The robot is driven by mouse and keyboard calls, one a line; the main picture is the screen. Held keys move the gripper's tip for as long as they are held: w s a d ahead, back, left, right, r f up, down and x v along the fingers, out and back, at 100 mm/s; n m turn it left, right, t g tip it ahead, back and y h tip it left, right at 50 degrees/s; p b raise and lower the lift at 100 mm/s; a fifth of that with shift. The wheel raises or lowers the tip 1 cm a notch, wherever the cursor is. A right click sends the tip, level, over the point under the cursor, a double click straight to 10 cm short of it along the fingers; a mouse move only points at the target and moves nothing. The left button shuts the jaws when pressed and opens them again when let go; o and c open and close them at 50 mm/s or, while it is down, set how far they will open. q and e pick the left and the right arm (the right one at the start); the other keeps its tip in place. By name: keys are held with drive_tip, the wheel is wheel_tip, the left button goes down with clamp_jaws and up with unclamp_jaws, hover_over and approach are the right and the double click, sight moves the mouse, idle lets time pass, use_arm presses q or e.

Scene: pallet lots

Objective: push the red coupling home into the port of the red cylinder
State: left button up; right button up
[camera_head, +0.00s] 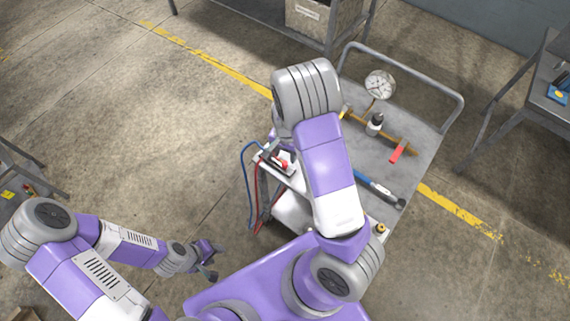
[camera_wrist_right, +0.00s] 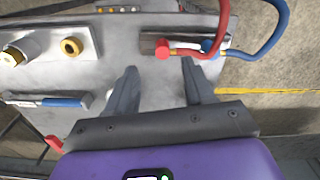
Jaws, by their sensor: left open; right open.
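A red rounded piece (camera_wrist_right: 163,49) lies by a dark bar on a small plate, with a red hose (camera_wrist_right: 224,18) running from its right side. I cannot tell coupling from cylinder there, and no port opening shows clearly. A blue coupling (camera_wrist_right: 208,47) with a blue hose is just to its right. In the head view the red piece (camera_head: 280,163) sits at the cart's left edge. My right gripper (camera_wrist_right: 160,88) is open and empty, its fingertips just short of the red piece; the arm mostly hides it in the head view. My left gripper (camera_head: 208,262) is open and empty, away from the cart.
The grey cart (camera_head: 425,150) carries a gauge (camera_head: 380,84), a bottle (camera_head: 375,124), a red-ended tool (camera_head: 398,152) and a blue-handled tool (camera_head: 378,187). A block with a brass fitting (camera_wrist_right: 71,46) stands left in the wrist view.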

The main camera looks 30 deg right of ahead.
sight(285, 163)
drive_tip(key=shift+w+f+b, duration=0.2)
drive_tip(key=shift+f+b, duration=0.3)
drive_tip(key=shift+f, duration=3.3)
drive_tip(key=shift+a, duration=0.1)
clamp_jaws()
wheel_tip(285, 163, up, 10)
drive_tip(key=shift+r+p, duration=0.1)
drive_tip(key=shift+p, duration=0.7)
